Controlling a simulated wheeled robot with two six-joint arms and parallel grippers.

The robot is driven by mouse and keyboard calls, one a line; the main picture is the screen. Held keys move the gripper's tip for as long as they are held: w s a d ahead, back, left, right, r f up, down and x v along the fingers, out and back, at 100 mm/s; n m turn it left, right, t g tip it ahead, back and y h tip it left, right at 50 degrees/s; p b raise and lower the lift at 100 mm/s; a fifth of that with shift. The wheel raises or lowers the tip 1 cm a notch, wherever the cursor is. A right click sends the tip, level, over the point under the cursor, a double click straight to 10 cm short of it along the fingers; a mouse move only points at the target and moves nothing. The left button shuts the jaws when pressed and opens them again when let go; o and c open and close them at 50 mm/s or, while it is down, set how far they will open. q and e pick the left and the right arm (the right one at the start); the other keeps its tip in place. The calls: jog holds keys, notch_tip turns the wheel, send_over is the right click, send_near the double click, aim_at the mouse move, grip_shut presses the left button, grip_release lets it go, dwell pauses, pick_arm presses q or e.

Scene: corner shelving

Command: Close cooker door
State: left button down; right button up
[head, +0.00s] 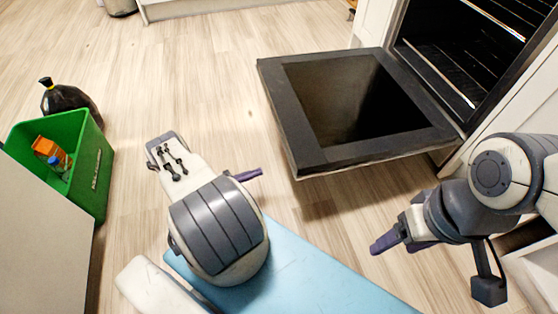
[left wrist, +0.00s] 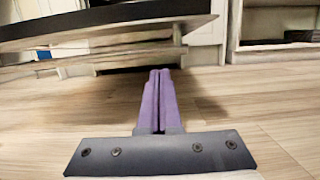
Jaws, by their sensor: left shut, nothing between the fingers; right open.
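The cooker door (head: 280,95) is dark with a glass panel and hangs folded down, fully open, in front of the cooker (head: 465,50). Wire racks show inside the cooker. My left gripper (head: 258,173) is shut and empty, left of the door's near corner and apart from it in the head view. In the left wrist view its purple fingers (left wrist: 158,100) are together, and the door's dark edge (left wrist: 110,18) spans the top left, above floor level. My right gripper (head: 378,245) is open and empty, below and right of the door's near edge; its fingertips overlap in the picture.
A green bin (head: 95,175) with an orange carton (head: 50,152) stands at the left, with a black bag (head: 70,98) behind it. A pale cabinet is at the far left.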

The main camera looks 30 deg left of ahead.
pick_arm(q)
jog(key=w+d+r+b, duration=0.2)
jog(key=w+d+r, duration=0.3)
jog(key=w+r, duration=0.1)
jog(key=shift+w+d, duration=0.3)
dwell(0.4)
